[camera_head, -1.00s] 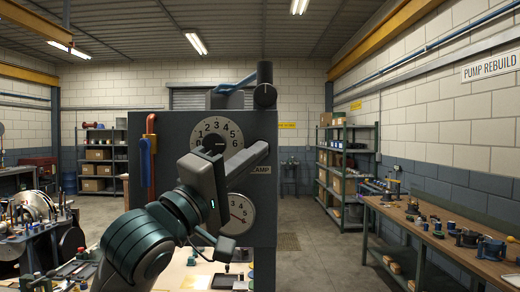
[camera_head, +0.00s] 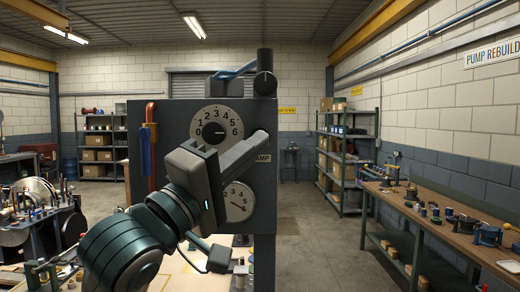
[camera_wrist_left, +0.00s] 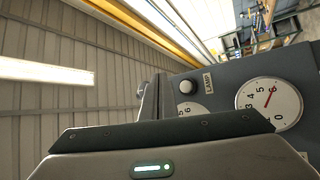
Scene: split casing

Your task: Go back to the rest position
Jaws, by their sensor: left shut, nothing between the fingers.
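My right gripper is out of view.
A red and blue handle (camera_head: 147,150) is on the panel's left, and a dark post with a knob (camera_head: 265,83) rises at its top right. A workbench (camera_head: 480,232) with parts stands right; a cluttered table stands left. The floor between casing and bench is clear.

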